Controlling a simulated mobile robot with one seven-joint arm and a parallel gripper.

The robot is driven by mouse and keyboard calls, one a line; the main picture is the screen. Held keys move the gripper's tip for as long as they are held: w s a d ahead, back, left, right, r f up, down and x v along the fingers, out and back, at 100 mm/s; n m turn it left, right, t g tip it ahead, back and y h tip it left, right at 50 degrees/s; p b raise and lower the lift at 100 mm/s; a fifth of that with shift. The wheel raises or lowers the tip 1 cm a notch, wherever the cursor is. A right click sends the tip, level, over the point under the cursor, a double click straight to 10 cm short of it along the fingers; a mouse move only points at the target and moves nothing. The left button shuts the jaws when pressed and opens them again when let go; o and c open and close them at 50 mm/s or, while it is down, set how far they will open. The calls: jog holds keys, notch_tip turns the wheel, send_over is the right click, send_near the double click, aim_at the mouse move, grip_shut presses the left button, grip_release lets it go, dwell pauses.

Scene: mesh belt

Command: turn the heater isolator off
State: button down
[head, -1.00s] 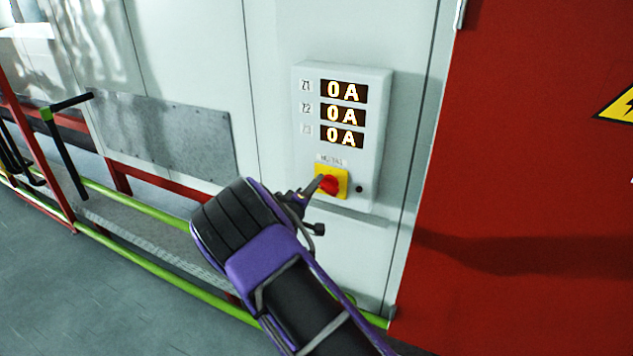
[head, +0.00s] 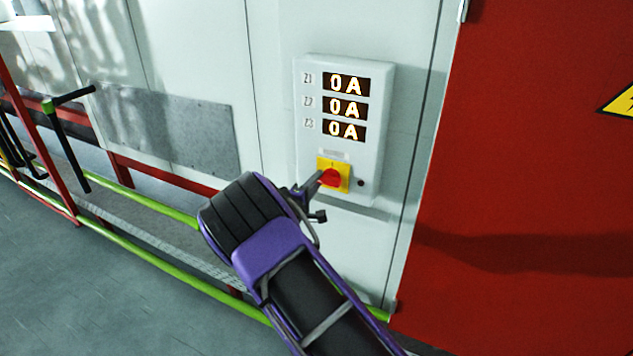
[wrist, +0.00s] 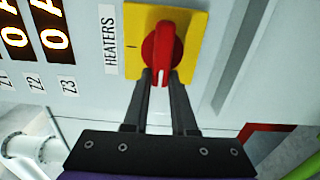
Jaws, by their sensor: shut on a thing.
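The heater isolator is a red rotary knob (head: 331,178) on a yellow square plate (head: 342,166), low on a white wall box (head: 375,140). In the wrist view the red knob (wrist: 160,52) has a white line along its handle, and a label reading HEATERS stands beside the yellow plate (wrist: 190,25). My gripper (wrist: 161,78) is shut on the near end of the knob's handle, one finger on each side. In the head view my gripper (head: 318,182) reaches the knob from the lower left. The box's three displays (head: 345,108) each read 0 A.
A small dark round spot (head: 361,183) is on the box right of the knob. A red panel (head: 540,180) with a yellow warning sign stands to the right. Green rails (head: 150,208) and a red post run low on the left. Grey floor lies at lower left.

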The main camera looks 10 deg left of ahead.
jog(key=shift+f, duration=0.1)
jog(key=c, duration=0.7)
grip_release()
jog(key=v, duration=1.7)
jog(key=shift+s, duration=0.2)
